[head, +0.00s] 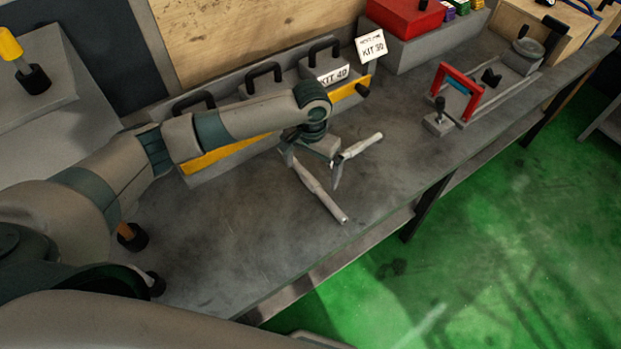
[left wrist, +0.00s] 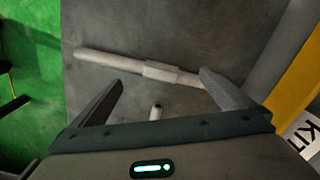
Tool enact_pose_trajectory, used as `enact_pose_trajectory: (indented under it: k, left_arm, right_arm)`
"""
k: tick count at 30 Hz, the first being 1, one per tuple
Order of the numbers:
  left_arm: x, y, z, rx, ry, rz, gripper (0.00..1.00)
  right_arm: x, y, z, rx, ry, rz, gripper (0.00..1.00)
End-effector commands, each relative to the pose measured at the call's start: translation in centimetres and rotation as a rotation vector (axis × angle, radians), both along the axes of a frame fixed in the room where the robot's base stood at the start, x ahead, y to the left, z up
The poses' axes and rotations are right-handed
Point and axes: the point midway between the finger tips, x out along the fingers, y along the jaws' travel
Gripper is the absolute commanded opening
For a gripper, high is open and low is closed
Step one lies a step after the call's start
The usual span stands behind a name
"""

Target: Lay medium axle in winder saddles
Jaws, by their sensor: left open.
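A pale axle (head: 327,203) with a thicker middle lies on the grey bench; it also shows in the left wrist view (left wrist: 160,72). A second pale axle (head: 365,144) lies to its right, and only an end (left wrist: 155,112) shows in the left wrist view. I cannot tell which is the medium one. My left gripper (head: 313,173) is open and points down over the first axle, whose thick part lies across the gap between the fingertips (left wrist: 160,77). Contact cannot be told. The winder (head: 470,93), with a red frame and rails, stands further right; its saddles are not clear.
A grey rack with black handles and a yellow strip (head: 213,158) stands behind the gripper, labelled KIT. A red box (head: 405,14) on a grey block is at the back. Bare bench (head: 235,240) lies in front, ending at an edge over green floor.

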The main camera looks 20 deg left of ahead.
Motion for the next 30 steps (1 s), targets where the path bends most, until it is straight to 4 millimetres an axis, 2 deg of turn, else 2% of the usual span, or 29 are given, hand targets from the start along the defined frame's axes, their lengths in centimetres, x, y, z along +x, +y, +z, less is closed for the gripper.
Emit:
enact_pose_trajectory:
  k: [2, 9, 23, 30]
  left_arm:
    - [-0.3, 0.2, -0.8, 0.001, 0.005, 0.0, 1.0]
    - [-0.2, 0.2, -2.9, 0.001, 0.001, 0.0, 1.0]
    - [-0.2, 0.2, -2.9, 0.001, 0.0, -0.001, 1.0]
    - [-0.2, 0.2, -2.9, 0.001, 0.0, -0.001, 0.43]
  right_arm:
    - [0.0, 0.1, 1.0, 0.001, 0.0, 0.0, 0.31]
    - [0.0, 0.5, 1.3, 0.005, 0.0, -0.002, 0.31]
    - [0.0, 0.7, 1.2, 0.007, 0.001, -0.002, 0.31]
    - [0.0, 0.3, 1.2, 0.003, 0.001, -0.002, 0.31]
